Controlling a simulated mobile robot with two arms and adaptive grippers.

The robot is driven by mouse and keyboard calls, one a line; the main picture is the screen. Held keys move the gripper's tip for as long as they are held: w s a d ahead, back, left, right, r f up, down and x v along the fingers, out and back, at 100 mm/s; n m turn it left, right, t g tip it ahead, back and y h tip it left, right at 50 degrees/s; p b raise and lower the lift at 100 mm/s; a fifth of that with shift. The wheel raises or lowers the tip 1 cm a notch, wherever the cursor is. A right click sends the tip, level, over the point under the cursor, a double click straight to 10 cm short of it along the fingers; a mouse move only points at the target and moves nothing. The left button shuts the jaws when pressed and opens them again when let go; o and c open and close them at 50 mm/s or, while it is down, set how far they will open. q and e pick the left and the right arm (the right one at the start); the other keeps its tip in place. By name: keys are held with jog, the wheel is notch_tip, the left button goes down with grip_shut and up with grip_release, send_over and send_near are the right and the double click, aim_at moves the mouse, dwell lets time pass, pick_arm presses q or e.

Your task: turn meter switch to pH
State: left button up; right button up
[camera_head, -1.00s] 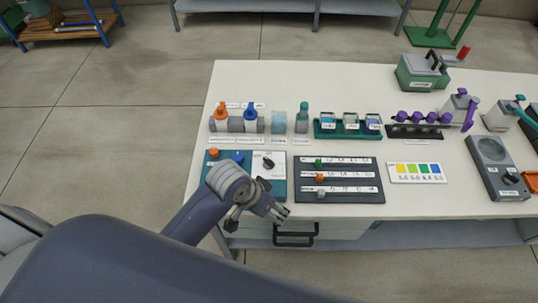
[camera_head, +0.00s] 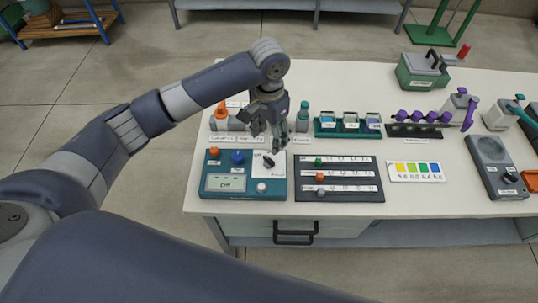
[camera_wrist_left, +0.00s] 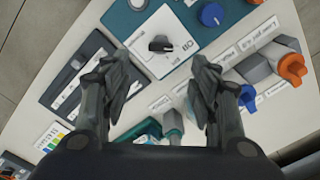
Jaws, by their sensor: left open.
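The meter (camera_head: 222,196) is a teal box at the front left of the bench, with a small display that seems to read "Off". Its black rotary switch (camera_head: 268,160) sits on a white panel. In the left wrist view the switch (camera_wrist_left: 160,43) lies ahead, beyond and between my fingers, with an "Off" label beside it. My left gripper (camera_head: 266,140) is open and empty above the back edge of the meter, fingers pointing down, apart from the switch. It also shows in the wrist view (camera_wrist_left: 160,78). My right gripper is in neither view.
An orange knob (camera_head: 214,152) and a blue knob (camera_head: 238,157) are on the meter. Behind stand bottles, including a teal-capped one (camera_head: 302,118), close to my gripper. A dark slider board (camera_head: 339,195) is to the right. A colour chart (camera_head: 416,172) lies farther right.

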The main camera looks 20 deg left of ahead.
aim_at(269, 159)
pick_arm(q)
notch_tip(269, 159, down, 11)
jog(key=shift+r+p, duration=0.15)
jog(key=shift+p, duration=0.7)
jog(key=c, duration=1.1)
